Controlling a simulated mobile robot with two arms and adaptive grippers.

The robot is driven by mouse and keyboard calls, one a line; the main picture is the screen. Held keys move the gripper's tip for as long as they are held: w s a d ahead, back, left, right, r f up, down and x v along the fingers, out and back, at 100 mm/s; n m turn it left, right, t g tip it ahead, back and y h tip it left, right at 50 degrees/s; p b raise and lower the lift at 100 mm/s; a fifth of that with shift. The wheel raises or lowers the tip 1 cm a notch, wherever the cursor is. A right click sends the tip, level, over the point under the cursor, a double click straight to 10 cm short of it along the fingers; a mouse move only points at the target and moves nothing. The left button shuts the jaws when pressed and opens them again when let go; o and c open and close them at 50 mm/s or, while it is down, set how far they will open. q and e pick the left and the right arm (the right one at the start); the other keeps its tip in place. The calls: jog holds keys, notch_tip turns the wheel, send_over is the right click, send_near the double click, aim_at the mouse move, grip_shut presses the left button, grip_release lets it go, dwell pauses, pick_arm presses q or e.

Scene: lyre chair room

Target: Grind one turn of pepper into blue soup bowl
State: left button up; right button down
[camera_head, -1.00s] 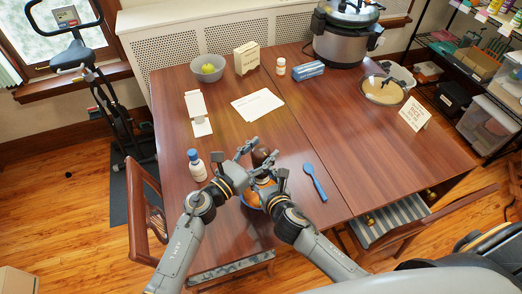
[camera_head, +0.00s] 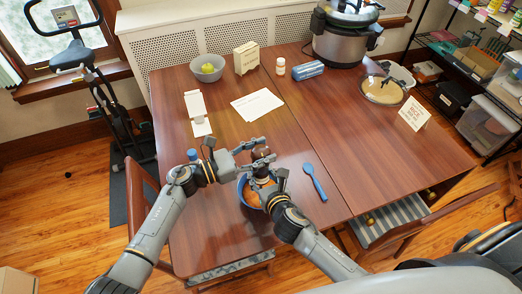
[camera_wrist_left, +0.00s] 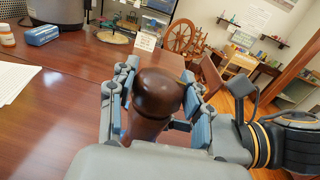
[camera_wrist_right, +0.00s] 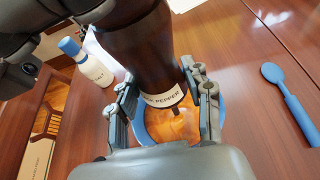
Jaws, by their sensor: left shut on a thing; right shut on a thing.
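A dark brown pepper mill (camera_wrist_right: 140,45) with a "PEPPER" label band stands over the blue soup bowl (camera_wrist_right: 139,128), which holds orange soup (camera_wrist_right: 172,124). In the left wrist view, the mill's rounded top (camera_wrist_left: 158,92) is between the pads of my left gripper (camera_wrist_left: 160,100), shut on it. My right gripper (camera_wrist_right: 163,105) is shut on the mill lower down, just above the bowl. In the head view, my left gripper (camera_head: 258,153) is above my right gripper (camera_head: 264,180), and the bowl (camera_head: 242,190) is partly hidden under them.
A white salt bottle with a blue cap (camera_wrist_right: 69,46) stands left of the bowl; my left arm mostly hides it in the head view. A blue spoon (camera_head: 314,182) lies to the right. White papers (camera_head: 257,104) lie behind. The table's right half is mostly clear.

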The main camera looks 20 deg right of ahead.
pick_arm(q)
jog(key=shift+w+m+g, duration=0.1)
jog(key=shift+m+g, duration=1.3)
jog(key=shift+g, duration=0.7)
jog(key=shift+m+g, duration=0.3)
jog(key=shift+g, duration=0.2)
jog(key=o, duration=1.2)
jog(key=a, duration=0.4)
jog(key=w+a, duration=0.1)
jog(key=a, duration=0.7)
jog(key=shift+w, duration=0.3)
